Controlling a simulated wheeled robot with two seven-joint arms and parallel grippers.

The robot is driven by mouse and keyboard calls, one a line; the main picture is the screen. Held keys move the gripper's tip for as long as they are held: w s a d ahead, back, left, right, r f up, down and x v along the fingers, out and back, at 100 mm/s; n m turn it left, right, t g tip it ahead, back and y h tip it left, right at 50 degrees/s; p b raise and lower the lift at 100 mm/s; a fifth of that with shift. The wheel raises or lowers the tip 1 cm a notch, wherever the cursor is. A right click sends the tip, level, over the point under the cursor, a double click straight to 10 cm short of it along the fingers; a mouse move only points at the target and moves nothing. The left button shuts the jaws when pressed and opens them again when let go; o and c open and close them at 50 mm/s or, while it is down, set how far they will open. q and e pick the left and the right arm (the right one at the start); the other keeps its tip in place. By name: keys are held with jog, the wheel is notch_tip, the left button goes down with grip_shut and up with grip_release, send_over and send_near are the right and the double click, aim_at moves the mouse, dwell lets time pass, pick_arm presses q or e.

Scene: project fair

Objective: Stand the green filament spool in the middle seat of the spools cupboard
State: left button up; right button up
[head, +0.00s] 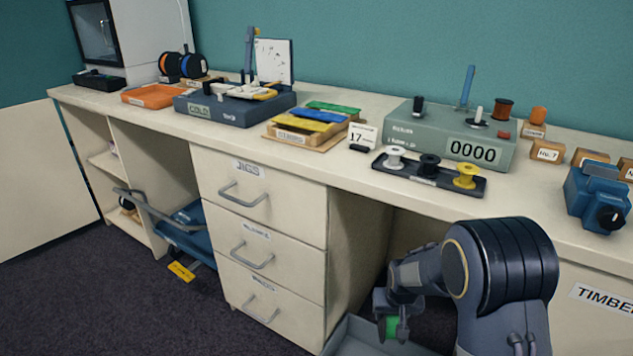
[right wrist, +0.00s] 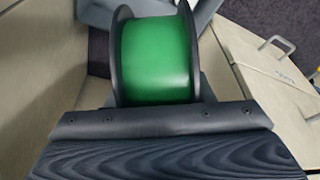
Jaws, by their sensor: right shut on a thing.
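The green filament spool (right wrist: 157,58) has dark flanges and fills the upper middle of the right wrist view. In the head view a green part of it (head: 391,327) shows at my right gripper (head: 388,312). My right gripper is shut on the spool, in front of the open bay right of the drawers and above a grey tray. An open cupboard (head: 120,130) with shelves stands at the left under the counter, a dark spool (head: 128,207) low inside it. I cannot tell its seats apart. My left gripper is not in view.
A grey tray (head: 347,340) lies below my right gripper. The drawer unit (head: 262,215) has projecting handles. A blue cart (head: 190,232) stands on the floor before the left cupboard, its handle across the opening. The counter top holds several devices and small spools.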

jog(key=s+d+p+v, duration=0.1)
jog(key=d+p+v, duration=0.1)
jog(key=p+v, duration=2.3)
jog(key=shift+s+r+n+p, duration=0.3)
jog(key=shift+s+r+n, duration=0.15)
jog(key=shift+r, duration=0.55)
jog(key=shift+a+f, duration=0.1)
